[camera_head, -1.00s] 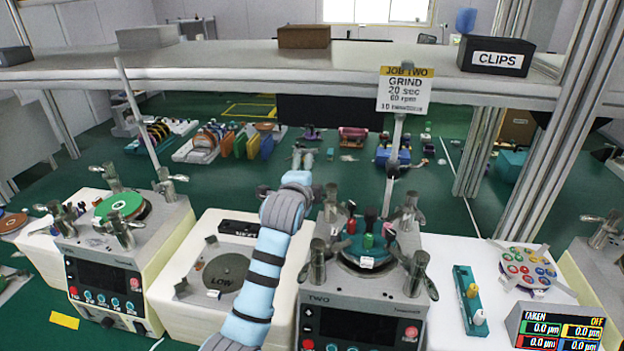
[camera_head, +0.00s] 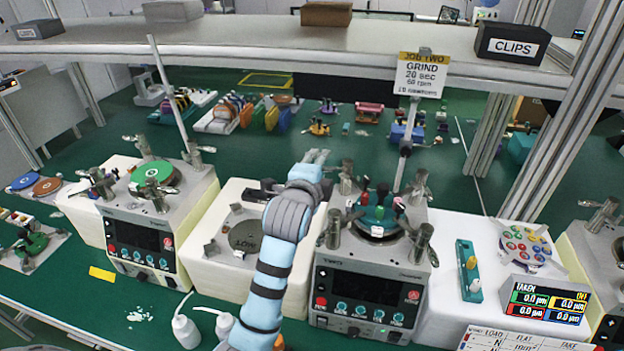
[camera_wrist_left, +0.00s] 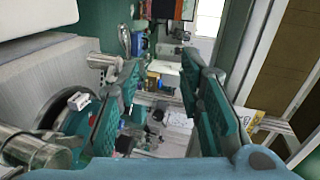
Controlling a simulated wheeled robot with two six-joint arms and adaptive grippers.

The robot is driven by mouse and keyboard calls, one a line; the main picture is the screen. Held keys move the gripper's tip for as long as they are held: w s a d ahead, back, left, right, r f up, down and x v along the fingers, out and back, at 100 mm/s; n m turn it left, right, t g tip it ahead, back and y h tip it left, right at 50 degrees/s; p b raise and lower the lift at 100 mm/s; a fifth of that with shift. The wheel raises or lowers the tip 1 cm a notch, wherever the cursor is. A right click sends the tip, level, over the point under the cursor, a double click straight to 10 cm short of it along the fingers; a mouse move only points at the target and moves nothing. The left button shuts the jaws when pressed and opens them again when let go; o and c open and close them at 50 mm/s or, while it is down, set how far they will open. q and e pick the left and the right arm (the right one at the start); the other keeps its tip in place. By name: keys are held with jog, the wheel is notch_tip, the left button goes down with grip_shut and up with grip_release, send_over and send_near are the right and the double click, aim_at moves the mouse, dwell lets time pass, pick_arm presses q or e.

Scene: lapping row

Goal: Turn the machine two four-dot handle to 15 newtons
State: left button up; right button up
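Machine two (camera_head: 370,285) stands right of centre in the head view, with a dark screen and a row of knobs. Metal handles stand around its top plate: front left (camera_head: 335,229), back left (camera_head: 346,176), back right (camera_head: 420,186) and front right (camera_head: 422,243). Their dots are too small to read. My left gripper (camera_head: 317,158) is just left of and beyond the back left handle, apart from it. In the left wrist view its teal fingers (camera_wrist_left: 160,70) are wide apart with nothing between them; metal handles (camera_wrist_left: 100,62) lie to the left. My right gripper is out of view.
The job card (camera_head: 422,74), partly blurred, hangs above machine two. The overhead shelf (camera_head: 240,45) crosses behind. Machine one (camera_head: 140,245) is at left, a LOW plate (camera_head: 245,236) between. A teal holder (camera_head: 468,270) and a TAKEN display (camera_head: 545,300) stand right.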

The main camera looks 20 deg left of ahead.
pick_arm(q)
jog(key=v, duration=0.7)
jog(key=shift+s, duration=0.3)
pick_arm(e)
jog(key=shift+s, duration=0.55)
